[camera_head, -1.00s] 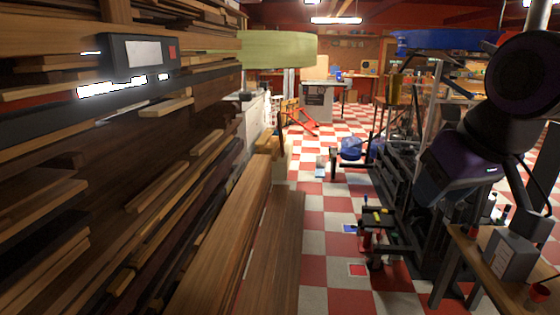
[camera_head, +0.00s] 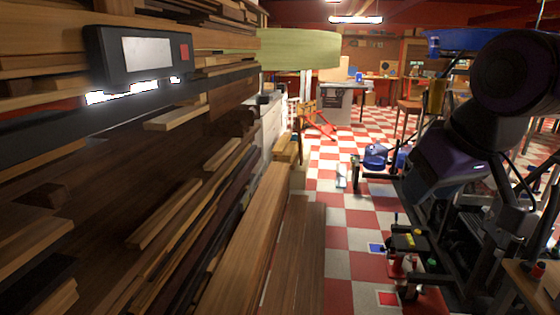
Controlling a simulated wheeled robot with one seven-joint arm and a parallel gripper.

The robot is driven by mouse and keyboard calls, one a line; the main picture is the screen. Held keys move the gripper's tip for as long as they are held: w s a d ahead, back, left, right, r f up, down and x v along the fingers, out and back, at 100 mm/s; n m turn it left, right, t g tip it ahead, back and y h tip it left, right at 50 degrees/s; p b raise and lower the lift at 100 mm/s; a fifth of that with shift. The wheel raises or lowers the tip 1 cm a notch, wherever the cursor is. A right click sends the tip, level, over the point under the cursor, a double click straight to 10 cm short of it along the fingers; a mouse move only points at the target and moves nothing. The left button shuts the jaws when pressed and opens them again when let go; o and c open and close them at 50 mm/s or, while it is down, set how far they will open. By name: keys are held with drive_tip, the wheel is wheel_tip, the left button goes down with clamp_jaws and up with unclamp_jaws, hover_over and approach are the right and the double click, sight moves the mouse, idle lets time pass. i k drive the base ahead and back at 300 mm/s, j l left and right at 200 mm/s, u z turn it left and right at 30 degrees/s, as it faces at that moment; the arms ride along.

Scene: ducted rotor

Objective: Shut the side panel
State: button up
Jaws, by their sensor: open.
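I cannot make out a side panel for certain, nor whether one stands open. A pale green curved band (camera_head: 298,48) juts out past the end of the wood rack, high up in the middle. I cannot tell if it belongs to the panel's machine. My own dark arm fills the right side of the picture. Its gripper does not show.
A rack of stacked timber (camera_head: 150,190) fills the left. A black box with a grey screen (camera_head: 148,52) is in front of it. Right are dark machinery (camera_head: 455,235) and a wooden bench (camera_head: 530,280).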

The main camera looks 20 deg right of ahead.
sight(533, 190)
drive_tip(key=i+u, duration=0.2)
drive_tip(key=u, duration=0.25)
drive_tip(key=i+l+u, duration=0.15)
drive_tip(key=u, duration=0.3)
drive_tip(key=i+l+u, duration=0.1)
drive_tip(key=u, duration=0.9)
drive_tip(key=l+u, duration=0.2)
drive_tip(key=u, duration=0.75)
drive_tip(key=l+u, duration=0.2)
drive_tip(key=u, duration=0.8)
drive_tip(key=k+u, duration=0.15)
drive_tip(key=u, duration=0.85)
drive_tip(key=k+l+u, duration=0.1)
drive_tip(key=u, duration=0.9)
drive_tip(key=k+j+u, duration=0.1)
drive_tip(key=u, duration=0.85)
drive_tip(key=k+j+u, duration=0.15)
drive_tip(key=u, duration=0.85)
drive_tip(key=j+u, duration=0.2)
drive_tip(key=u, duration=0.8)
drive_tip(key=j+u, duration=0.2)
drive_tip(key=u, duration=0.25)
drive_tip(key=i+j+u, duration=0.15)
drive_tip(key=u, duration=0.3)
drive_tip(key=i+l+u, duration=0.15)
drive_tip(key=i+u, duration=0.2)
drive_tip(key=i+l+u, duration=0.4)
drive_tip(key=i+j, duration=0.1)
